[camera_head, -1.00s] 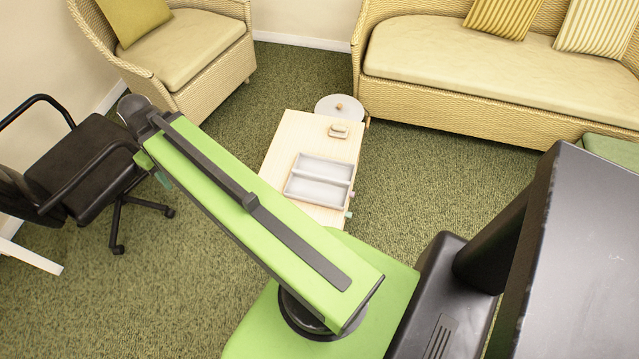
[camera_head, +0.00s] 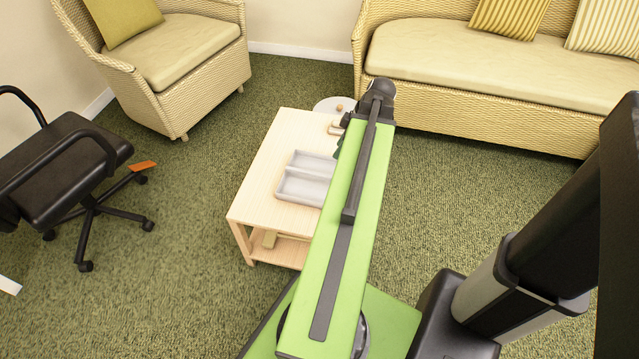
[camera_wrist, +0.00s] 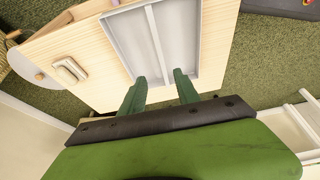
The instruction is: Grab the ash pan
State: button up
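No item is plainly an ash pan. A shallow pale grey tray (camera_head: 303,187) with two compartments lies on the light wooden table (camera_head: 272,150). It also shows in the wrist view (camera_wrist: 152,35). My gripper (camera_wrist: 160,76) is open and empty, its two green fingers apart and pointing toward the near end of the tray in that view. I cannot tell how high the fingers are above it. In the head view my arm covers the table's right side and part of the tray, and the fingers are mostly hidden.
A small wooden item (camera_wrist: 69,71) lies on the table near a round white disc (camera_head: 328,104). A lower shelf holds a small block. A wicker sofa (camera_head: 470,75), wicker armchair (camera_head: 190,60) and black office chair (camera_head: 65,165) stand around. An orange item (camera_head: 143,166) shows by the chair.

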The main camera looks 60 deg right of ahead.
jog(key=b, duration=1.1)
send_near(319, 174)
jog(key=x, duration=0.5)
jog(key=shift+s+d+f, duration=0.15)
jog(key=shift+s+f, duration=0.1)
jog(key=shift+s, duration=0.05)
jog(key=shift+w+f, duration=0.1)
jog(key=shift+w, duration=0.05)
jog(key=b+x, duration=0.4)
jog(key=x, duration=0.1)
jog(key=shift+w+b, duration=0.2)
jog(key=shift+b, duration=0.15)
jog(key=shift+r, duration=0.2)
grip_shut()
